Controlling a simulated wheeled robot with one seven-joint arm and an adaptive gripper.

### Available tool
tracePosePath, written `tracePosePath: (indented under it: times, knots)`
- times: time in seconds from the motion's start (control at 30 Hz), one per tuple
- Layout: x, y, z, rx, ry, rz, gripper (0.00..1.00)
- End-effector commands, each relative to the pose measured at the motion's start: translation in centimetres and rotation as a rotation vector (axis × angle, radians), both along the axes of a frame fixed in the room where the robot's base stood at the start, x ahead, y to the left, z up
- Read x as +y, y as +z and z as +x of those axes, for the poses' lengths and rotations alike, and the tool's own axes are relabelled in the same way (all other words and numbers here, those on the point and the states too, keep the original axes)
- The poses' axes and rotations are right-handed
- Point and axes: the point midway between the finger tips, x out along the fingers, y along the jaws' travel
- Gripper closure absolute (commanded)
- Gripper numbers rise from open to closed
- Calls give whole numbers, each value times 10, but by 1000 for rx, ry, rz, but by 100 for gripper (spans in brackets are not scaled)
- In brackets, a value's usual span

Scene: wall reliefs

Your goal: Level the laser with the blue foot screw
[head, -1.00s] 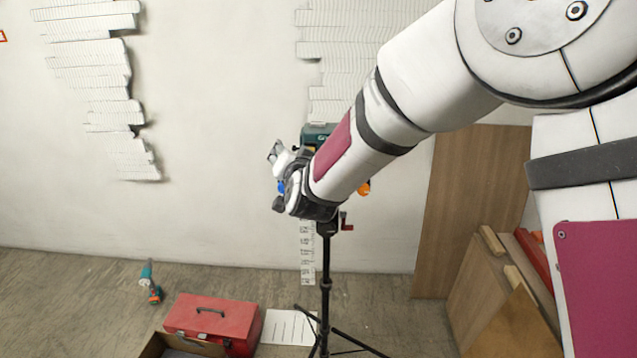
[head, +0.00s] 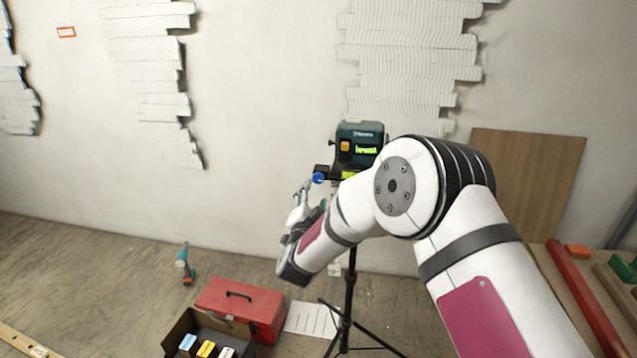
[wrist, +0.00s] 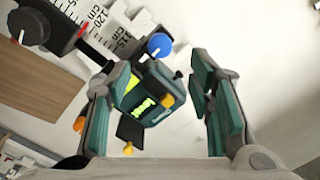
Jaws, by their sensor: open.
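The teal laser (head: 360,145) stands upright on a black tripod (head: 349,285) and has a lit green display (head: 366,150). The blue foot screw (head: 318,178) sticks out at its lower left. My gripper (head: 303,192) is open and just below and left of the blue screw. In the wrist view the blue screw (wrist: 160,45) lies beyond and roughly between the fingertips of my gripper (wrist: 160,70), apart from both. The laser (wrist: 150,97) shows behind the left finger, which hides part of it. My forearm hides the laser's lower right in the head view.
A red toolbox (head: 240,306), an open box with several small packs (head: 187,342) and a teal drill (head: 185,265) are on the floor. Wood boards (head: 528,180) lean at the right. A measuring staff (wrist: 105,25) stands behind the tripod. Left floor is mostly clear.

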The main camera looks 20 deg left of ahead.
Motion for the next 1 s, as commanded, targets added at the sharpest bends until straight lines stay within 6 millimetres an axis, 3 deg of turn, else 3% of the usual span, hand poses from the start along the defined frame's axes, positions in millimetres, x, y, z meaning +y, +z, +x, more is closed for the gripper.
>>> tracePosePath:
  times: [0.2, 0.4, 0.6, 0.9, 1.0]
  knots:
    - [12, -1, 43, 0, -3, 1, 52]
    - [20, 0, 69, -1, -2, 0, 52]
    - [24, 0, 80, 0, -1, -1, 52]
    - [24, 0, 82, 0, -1, -1, 52]
    - [24, 0, 81, 0, -1, -1, 75]
